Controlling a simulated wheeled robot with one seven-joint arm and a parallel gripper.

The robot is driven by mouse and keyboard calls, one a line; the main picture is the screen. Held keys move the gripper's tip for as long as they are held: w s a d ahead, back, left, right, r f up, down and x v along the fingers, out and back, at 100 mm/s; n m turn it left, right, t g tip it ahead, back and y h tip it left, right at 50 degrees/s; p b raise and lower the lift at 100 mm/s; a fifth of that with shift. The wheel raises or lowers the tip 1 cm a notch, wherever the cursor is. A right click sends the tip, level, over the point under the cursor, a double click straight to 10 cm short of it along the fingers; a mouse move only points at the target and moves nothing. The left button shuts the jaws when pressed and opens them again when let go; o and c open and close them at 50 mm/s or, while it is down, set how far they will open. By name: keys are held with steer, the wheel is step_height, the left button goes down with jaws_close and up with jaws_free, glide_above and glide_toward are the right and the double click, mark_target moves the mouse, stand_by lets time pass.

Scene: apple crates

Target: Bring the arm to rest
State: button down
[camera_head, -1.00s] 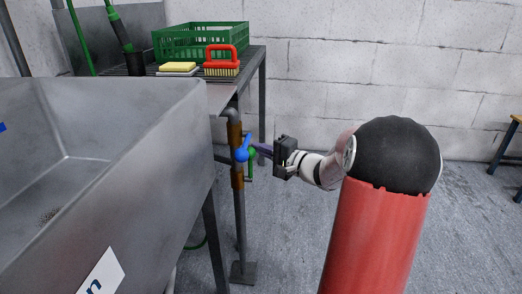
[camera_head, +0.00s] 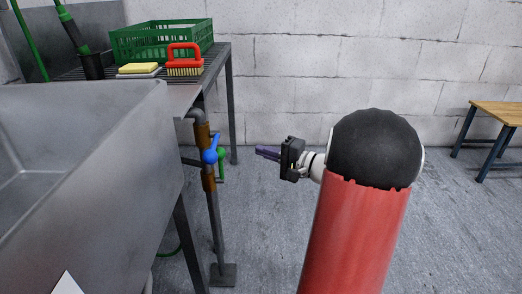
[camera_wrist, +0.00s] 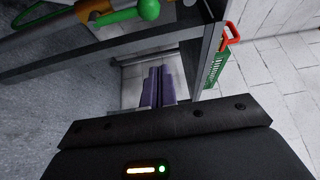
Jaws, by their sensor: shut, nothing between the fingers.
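My gripper (camera_head: 261,152) is shut and empty in the head view. Its purple fingers point left, toward the pipe, with a clear gap before the valve. In the wrist view the two purple fingers (camera_wrist: 158,84) lie side by side. My black and red arm stands at the right of the head view. A green ball-ended handle (camera_wrist: 148,10) shows at the top of the wrist view.
A metal sink (camera_head: 120,165) fills the left. Behind it, a rack table (camera_head: 219,65) carries a green crate (camera_head: 160,40), a red-handled brush (camera_head: 184,60) and a yellow sponge (camera_head: 138,69). A wooden bench (camera_head: 497,112) stands far right. The floor between is clear.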

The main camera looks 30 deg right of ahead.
stand_by(0.3)
steer(key=s+a+f+n+g, duration=0.1)
steer(key=s+a+n+g, duration=0.3)
steer(key=a, duration=0.7)
steer(key=s+a+f+n+g, duration=0.1)
steer(key=s+a+n+g, duration=0.35)
steer(key=a, duration=0.65)
steer(key=s+a+f+g+h, duration=0.2)
steer(key=s+a+g+h, duration=0.15)
steer(key=s, duration=0.35)
steer(key=s+d+r+n+t+h, duration=0.1)
steer(key=s+d+n+t+h, duration=0.15)
steer(key=s+n+h, duration=0.35)
step_height(320, 180, up, 12)
steer(key=m+y+p, duration=0.1)
steer(key=m+p, duration=0.1)
steer(key=p, duration=1)
steer(key=shift+s+d+r+g, duration=0.2)
steer(key=shift+s+g, duration=0.15)
steer(key=shift+s, duration=0.05)
